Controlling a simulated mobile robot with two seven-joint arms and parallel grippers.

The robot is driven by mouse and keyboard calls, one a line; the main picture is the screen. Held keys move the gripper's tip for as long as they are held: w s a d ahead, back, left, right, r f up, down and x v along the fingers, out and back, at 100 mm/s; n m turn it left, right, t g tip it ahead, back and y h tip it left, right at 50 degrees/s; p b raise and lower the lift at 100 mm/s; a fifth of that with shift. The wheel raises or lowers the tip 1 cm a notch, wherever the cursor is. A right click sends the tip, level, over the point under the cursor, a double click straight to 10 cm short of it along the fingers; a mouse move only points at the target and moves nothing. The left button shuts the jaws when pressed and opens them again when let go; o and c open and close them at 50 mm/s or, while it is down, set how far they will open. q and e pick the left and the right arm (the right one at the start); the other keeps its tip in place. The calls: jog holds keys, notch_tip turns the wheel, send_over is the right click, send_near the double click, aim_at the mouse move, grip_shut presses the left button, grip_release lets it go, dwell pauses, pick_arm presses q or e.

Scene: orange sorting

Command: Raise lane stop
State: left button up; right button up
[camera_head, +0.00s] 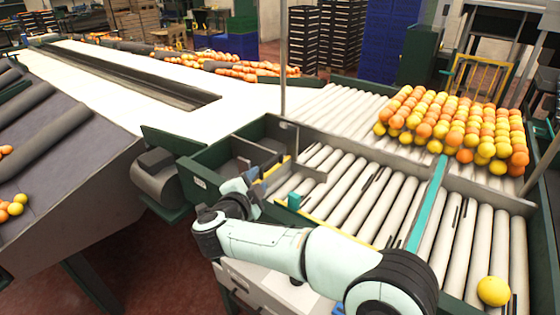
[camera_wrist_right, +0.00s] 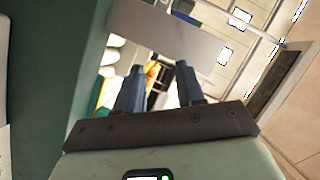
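My right arm reaches in from the lower right in the head view, and its gripper (camera_head: 260,187) is at the left end of the roller lanes. In the right wrist view the gripper (camera_wrist_right: 158,82) has its two dark fingers apart, with nothing clearly held between them. A grey metal plate (camera_head: 312,172) stands upright across the lane end beside the gripper; a grey plate (camera_wrist_right: 165,36) also lies beyond the fingertips in the wrist view. I cannot tell for certain whether this is the lane stop. My left gripper is not in view.
Many oranges and yellow fruit (camera_head: 470,125) lie on the rollers behind a grey divider (camera_head: 490,188). One yellow fruit (camera_head: 493,291) sits on the near rollers at right. A teal bar (camera_head: 428,203) crosses the rollers. A green side wall (camera_head: 215,160) borders the lane end.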

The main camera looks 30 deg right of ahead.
aim_at(269, 163)
jog(key=p+x, duration=0.2)
jog(key=x, duration=1.1)
jog(key=shift+w, duration=0.15)
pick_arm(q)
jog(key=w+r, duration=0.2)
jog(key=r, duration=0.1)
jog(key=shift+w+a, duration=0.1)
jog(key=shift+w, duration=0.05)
pick_arm(e)
grip_shut()
